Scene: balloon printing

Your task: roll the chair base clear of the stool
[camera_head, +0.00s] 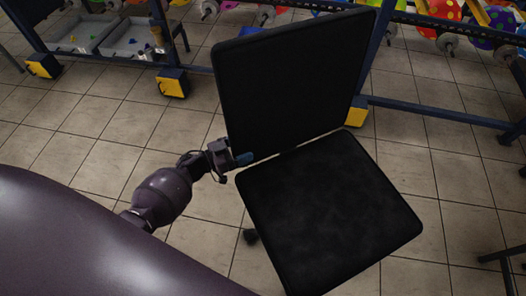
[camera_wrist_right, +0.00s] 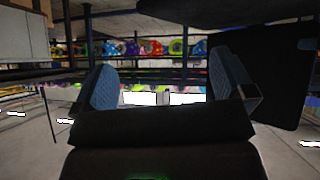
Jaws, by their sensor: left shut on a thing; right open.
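The black chair has an upright square backrest (camera_head: 290,80) and a flat square seat (camera_head: 330,210) in the middle of the head view. My left gripper (camera_head: 240,160) is shut on the chair at the left, where backrest and seat meet. My right gripper (camera_wrist_right: 168,88) is open with nothing between its blue-padded fingers. A large black panel (camera_wrist_right: 272,75), probably part of the chair, is to its right. A dark metal frame (camera_head: 505,258) at the lower right may be the stool.
A blue-framed rack on yellow feet (camera_head: 172,82) stands behind the chair, with colourful balloons (camera_head: 432,18) on it. Grey bins (camera_head: 130,40) sit at upper left. The tiled floor (camera_head: 125,120) is open to the chair's left, with some free floor at its right.

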